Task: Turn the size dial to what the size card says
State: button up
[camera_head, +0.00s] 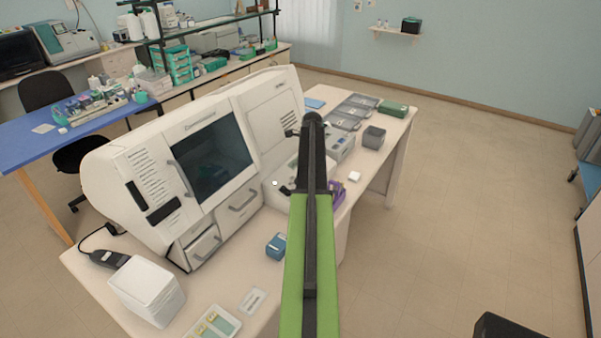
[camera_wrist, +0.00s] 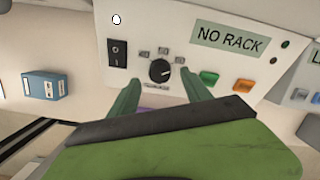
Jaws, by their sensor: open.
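The black round dial (camera_wrist: 159,71) is on a white panel in the wrist view, with small grey labels around it too small to read. Its pointer mark is too small to read surely. My gripper (camera_wrist: 160,77) is open, with one green finger on each side of the dial, lower in the picture. Whether the fingers touch the panel I cannot tell. In the head view my arm hides most of the panel area. I cannot make out a size card for certain; a small pale card (camera_head: 253,300) lies on the bench with unreadable print.
The panel has a "NO RACK" display (camera_wrist: 231,40), a black rocker switch (camera_wrist: 117,52), a green button (camera_wrist: 209,78) and an orange button (camera_wrist: 243,86). A blue box (camera_head: 277,246) stands on the bench. The large white machine (camera_head: 262,115) stands left of my arm.

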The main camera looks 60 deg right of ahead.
notch_tip(320, 180, up, 14)
jog(key=s+p, duration=0.2)
jog(key=p, duration=1)
jog(key=shift+s+p, duration=0.35)
